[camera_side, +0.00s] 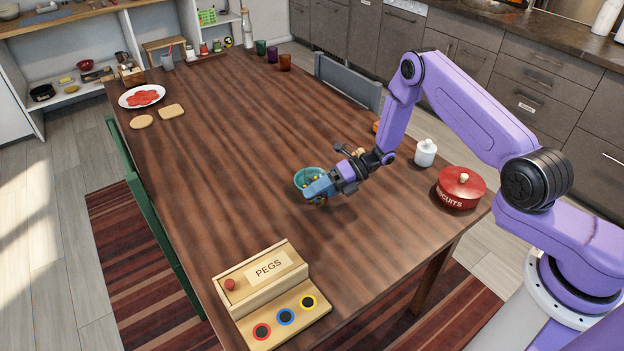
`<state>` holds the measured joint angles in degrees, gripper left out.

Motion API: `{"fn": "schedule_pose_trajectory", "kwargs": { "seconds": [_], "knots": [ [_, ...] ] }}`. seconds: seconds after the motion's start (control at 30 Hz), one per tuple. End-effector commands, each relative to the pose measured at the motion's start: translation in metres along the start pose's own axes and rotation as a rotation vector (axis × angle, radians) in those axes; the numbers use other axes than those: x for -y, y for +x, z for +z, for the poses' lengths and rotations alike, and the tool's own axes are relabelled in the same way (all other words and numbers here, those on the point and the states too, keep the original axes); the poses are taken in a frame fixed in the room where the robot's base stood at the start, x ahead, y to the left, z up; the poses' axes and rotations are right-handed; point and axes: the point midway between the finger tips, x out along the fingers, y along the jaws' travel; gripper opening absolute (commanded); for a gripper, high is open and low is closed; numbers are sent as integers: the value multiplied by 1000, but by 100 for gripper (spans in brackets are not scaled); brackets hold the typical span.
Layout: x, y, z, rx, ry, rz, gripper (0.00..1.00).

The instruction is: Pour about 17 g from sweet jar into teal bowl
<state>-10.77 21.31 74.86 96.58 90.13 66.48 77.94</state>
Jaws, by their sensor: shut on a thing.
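The teal bowl (299,175) is on the table near its middle, partly covered by my gripper. Small yellow and dark pieces show inside its rim. My gripper (317,190) is low over the bowl's right front side, with its blue fingers pointing left and down. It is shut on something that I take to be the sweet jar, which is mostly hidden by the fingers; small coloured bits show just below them. I cannot tell the jar's tilt or whether sweets are falling.
The red biscuit tin (461,190) and a white lidded pot (426,153) stand right of my gripper. The wooden pegs box (262,272) is at the front. A white plate (131,100) with red slices and two pale boards (171,111) lie far left. The left middle of the table is clear.

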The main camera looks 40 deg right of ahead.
Motion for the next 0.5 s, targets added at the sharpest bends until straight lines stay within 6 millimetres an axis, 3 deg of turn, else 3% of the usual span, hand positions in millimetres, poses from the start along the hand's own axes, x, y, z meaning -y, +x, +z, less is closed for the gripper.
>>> {"fn": "schedule_pose_trajectory", "kwargs": {
  "seconds": [0.5],
  "knots": [
    [-11, -10, 15, -67, 228, 97, 29]
  ]
}}
